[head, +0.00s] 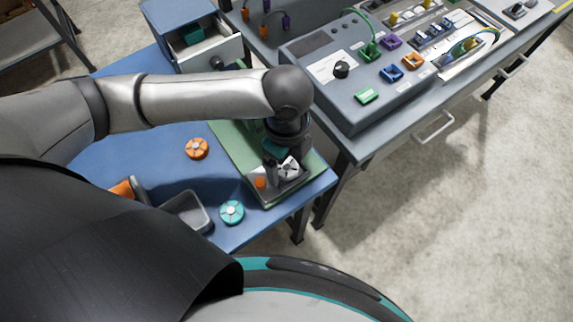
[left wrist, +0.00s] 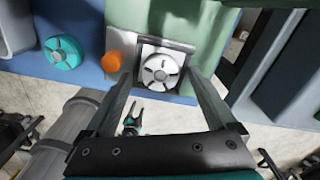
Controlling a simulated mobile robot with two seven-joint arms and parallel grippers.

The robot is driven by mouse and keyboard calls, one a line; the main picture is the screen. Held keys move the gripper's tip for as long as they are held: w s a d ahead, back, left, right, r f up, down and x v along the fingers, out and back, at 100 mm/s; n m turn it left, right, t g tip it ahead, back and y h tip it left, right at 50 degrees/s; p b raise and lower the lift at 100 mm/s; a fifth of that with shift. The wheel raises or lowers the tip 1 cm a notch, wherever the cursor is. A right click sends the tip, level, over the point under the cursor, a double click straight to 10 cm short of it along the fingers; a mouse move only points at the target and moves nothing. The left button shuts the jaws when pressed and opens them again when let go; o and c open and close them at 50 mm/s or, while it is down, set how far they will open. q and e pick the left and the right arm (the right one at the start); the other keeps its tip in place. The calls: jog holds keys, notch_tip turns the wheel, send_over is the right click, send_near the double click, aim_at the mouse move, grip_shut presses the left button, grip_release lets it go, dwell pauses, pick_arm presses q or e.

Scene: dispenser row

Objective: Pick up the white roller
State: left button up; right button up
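The white roller (head: 288,168) sits on a grey metal plate on a green block at the table's front right corner; it also shows in the left wrist view (left wrist: 160,69). My left gripper (head: 284,170) is directly above it, pointing down. In the left wrist view its two fingers (left wrist: 162,76) are apart, one on each side of the roller, with gaps visible. I cannot tell how far the fingertips are above the plate.
An orange button (left wrist: 112,61) is beside the roller on the plate. A teal roller (head: 232,212), an orange roller (head: 197,148) and a grey bin (head: 203,211) are on the blue table (head: 165,165). A grey control panel (head: 330,95) stands on the neighbouring bench.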

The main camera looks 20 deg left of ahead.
pick_arm(q)
jog(key=c, duration=1.3)
jog(key=shift+r, duration=0.1)
